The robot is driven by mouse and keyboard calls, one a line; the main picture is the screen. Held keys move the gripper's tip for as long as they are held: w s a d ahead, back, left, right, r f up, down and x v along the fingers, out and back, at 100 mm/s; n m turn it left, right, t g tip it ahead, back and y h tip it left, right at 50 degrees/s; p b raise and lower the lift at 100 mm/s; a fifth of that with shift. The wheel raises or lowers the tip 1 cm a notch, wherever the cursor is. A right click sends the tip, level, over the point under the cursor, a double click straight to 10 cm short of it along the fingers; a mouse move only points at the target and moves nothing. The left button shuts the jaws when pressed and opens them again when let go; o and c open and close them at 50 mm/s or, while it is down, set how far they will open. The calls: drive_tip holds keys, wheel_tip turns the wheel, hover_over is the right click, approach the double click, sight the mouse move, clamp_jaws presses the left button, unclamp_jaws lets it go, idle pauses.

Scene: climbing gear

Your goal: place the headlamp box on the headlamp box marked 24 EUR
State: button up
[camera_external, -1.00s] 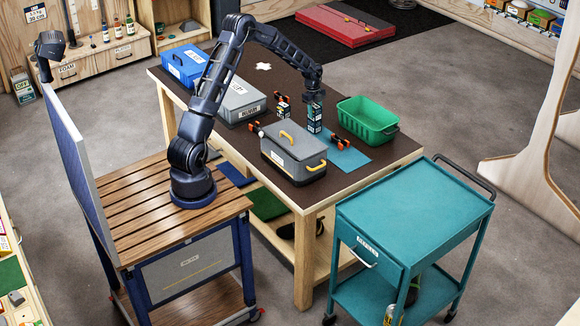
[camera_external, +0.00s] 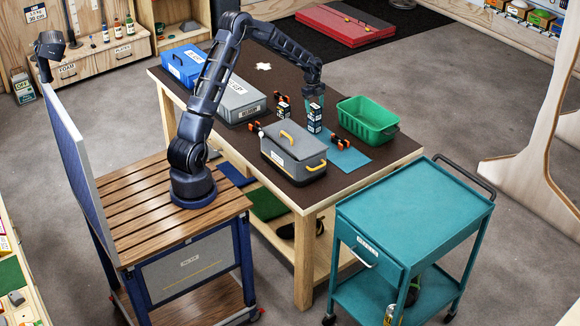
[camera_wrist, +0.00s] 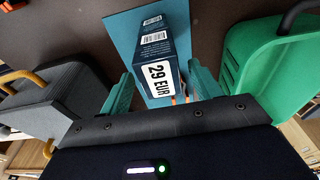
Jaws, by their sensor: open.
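A dark blue and white headlamp box marked 29 EUR (camera_wrist: 159,80) shows in the wrist view between the teal fingers of my gripper (camera_wrist: 160,78). In the external view, a tall dark blue and white column (camera_external: 315,117) stands upright below my gripper (camera_external: 315,94). It looks like two headlamp boxes, one on top of the other. My gripper is open, with its fingers on either side of the upper end. A 24 EUR label is not readable in either view. Another small dark box (camera_external: 284,110) stands to the left.
A grey toolbox (camera_external: 293,158) with yellow handles is close in front. A green bin (camera_external: 366,119) is just right. A blue mat (camera_external: 349,161) lies around the boxes' foot. Orange and black items (camera_external: 337,141) lie near it. A grey case (camera_external: 238,103) is farther left.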

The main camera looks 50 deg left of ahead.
sight(313, 105)
drive_tip(key=r, duration=0.2)
drive_tip(key=a+r, duration=0.1)
drive_tip(key=r, duration=0.5)
drive_tip(key=shift+a+r, duration=0.15)
drive_tip(key=shift+r, duration=0.05)
drive_tip(key=shift+s+r, duration=0.15)
drive_tip(key=shift+r, duration=0.35)
drive_tip(key=s+d+r+n+t+y, duration=0.1)
drive_tip(key=s+d+r+n, duration=0.3)
drive_tip(key=s+r, duration=0.6)
drive_tip(key=s+d+r+n+t+y, duration=0.1)
drive_tip(key=s+d+r+n, duration=0.35)
drive_tip(key=s+r, duration=0.55)
drive_tip(key=s+d+f+n+t, duration=0.1)
drive_tip(key=s+n, duration=0.3)
drive_tip(key=s, duration=1)
drive_tip(key=s+d+f+n+t, duration=0.1)
drive_tip(key=s+n, duration=0.4)
drive_tip(key=s, duration=0.9)
drive_tip(key=shift+s+d+f+t, duration=0.15)
drive_tip(key=shift+d+t, duration=0.15)
drive_tip(key=shift+d, duration=0.15)
